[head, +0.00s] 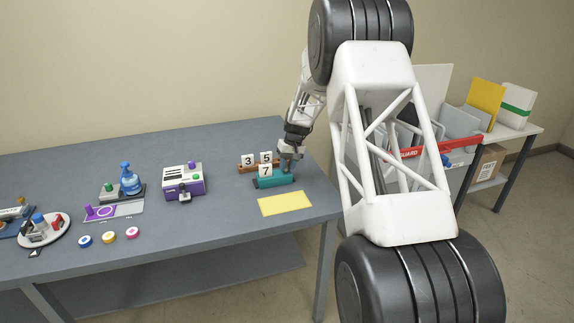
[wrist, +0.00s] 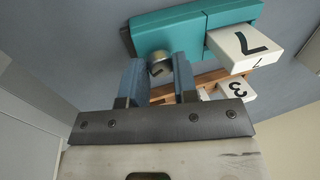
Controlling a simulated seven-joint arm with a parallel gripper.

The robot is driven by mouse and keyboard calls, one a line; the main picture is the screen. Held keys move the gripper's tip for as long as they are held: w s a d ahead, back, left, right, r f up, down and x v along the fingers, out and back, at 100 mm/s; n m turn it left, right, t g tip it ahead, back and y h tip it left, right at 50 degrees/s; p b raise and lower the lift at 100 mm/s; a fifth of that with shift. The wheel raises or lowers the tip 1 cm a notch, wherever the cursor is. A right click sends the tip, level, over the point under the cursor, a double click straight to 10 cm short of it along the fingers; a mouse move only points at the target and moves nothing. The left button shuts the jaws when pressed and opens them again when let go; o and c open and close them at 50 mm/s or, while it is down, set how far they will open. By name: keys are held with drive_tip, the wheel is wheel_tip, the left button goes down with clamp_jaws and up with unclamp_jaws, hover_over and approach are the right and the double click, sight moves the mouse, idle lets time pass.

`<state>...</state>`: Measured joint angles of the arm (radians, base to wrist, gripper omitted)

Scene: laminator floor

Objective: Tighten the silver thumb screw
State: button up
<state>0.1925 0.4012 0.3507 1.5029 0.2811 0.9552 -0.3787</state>
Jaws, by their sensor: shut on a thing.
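The silver thumb screw (wrist: 158,66) sits at the side of a teal block (wrist: 175,32) in the wrist view. My gripper (wrist: 160,75) is shut on the screw, with one blue-grey finger on each side of it. In the head view my gripper (head: 289,158) reaches down to the teal block (head: 273,182), near its back right end. The screw is hidden behind the fingers there. A white tile marked 7 (head: 266,170) stands at the teal block, and it also shows in the wrist view (wrist: 240,48).
A wooden rack (head: 246,168) with tiles 3 (head: 248,159) and 5 (head: 266,157) stands just behind the block. A yellow sheet (head: 285,203) lies in front. A purple and white device (head: 184,181) stands to the left, with bare grey table (head: 225,195) between.

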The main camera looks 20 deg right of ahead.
drive_tip(key=m+t, duration=0.1)
drive_tip(key=m, duration=0.4)
drive_tip(key=shift+s, duration=0.15)
drive_tip(key=shift+m, duration=0.3)
drive_tip(key=o, duration=0.9)
drive_tip(key=shift+v, duration=3.9)
drive_tip(key=shift+a, duration=0.15)
drive_tip(key=shift+s, duration=0.1)
